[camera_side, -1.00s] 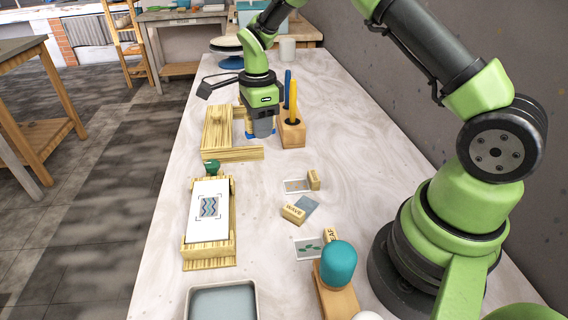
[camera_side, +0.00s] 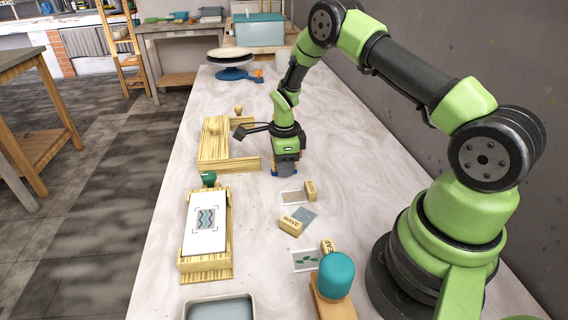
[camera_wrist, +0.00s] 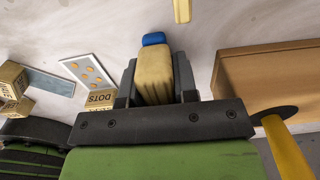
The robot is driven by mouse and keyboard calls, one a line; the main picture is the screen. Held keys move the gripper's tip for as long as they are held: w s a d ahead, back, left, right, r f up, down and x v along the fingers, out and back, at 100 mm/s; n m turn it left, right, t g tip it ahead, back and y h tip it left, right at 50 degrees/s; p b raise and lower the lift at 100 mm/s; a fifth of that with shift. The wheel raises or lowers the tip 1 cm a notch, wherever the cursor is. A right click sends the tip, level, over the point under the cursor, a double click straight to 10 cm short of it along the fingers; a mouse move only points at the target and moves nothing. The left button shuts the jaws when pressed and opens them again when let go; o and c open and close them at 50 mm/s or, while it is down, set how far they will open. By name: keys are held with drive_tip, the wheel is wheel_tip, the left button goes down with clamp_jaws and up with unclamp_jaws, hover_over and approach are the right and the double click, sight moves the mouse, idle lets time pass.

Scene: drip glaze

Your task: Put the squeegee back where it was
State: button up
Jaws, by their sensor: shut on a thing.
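My gripper (camera_side: 287,158) is shut on the squeegee. In the wrist view the squeegee's pale wooden body (camera_wrist: 154,78) sits between the jaws (camera_wrist: 157,88), and its blue edge (camera_wrist: 153,39) sticks out beyond them. In the side view a bit of the blue edge (camera_side: 274,171) shows low under the gripper, close to the worktop; I cannot tell whether it touches. The wooden holder block (camera_wrist: 265,75) with a yellow-handled tool (camera_wrist: 288,150) is at the right in the wrist view. My gripper and arm hide that holder in the side view.
A wooden frame with a knob (camera_side: 213,150) lies left of my gripper. The patterned white tile (camera_side: 206,222) rests on a wooden stand. The DOTS (camera_side: 311,189), WAVE (camera_side: 291,226) and LEAF (camera_side: 327,247) stamps lie in front with cards. A teal-domed tool (camera_side: 336,275) and grey tray (camera_side: 220,309) are nearer.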

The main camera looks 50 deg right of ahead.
drive_tip(key=o, duration=0.8)
drive_tip(key=shift+f, duration=0.1)
drive_tip(key=shift+o, duration=0.2)
wheel_tip(320, 180, up, 12)
drive_tip(key=shift+r, duration=0.25)
drive_tip(key=s+a+r+n+t, duration=0.2)
drive_tip(key=s+a+r+n, duration=0.4)
drive_tip(key=r, duration=0.3)
drive_tip(key=s+a+r+n+t, duration=0.3)
drive_tip(key=s+a+r+n, duration=0.15)
drive_tip(key=r+n, duration=0.4)
drive_tip(key=s+a+n+t+y, duration=0.2)
drive_tip(key=s+a+n, duration=0.1)
drive_tip(key=s+n, duration=0.5)
drive_tip(key=s+r, duration=0.1)
drive_tip(key=s, duration=0.1)
drive_tip(key=shift+s+a, duration=0.2)
drive_tip(key=shift+s, duration=0.15)
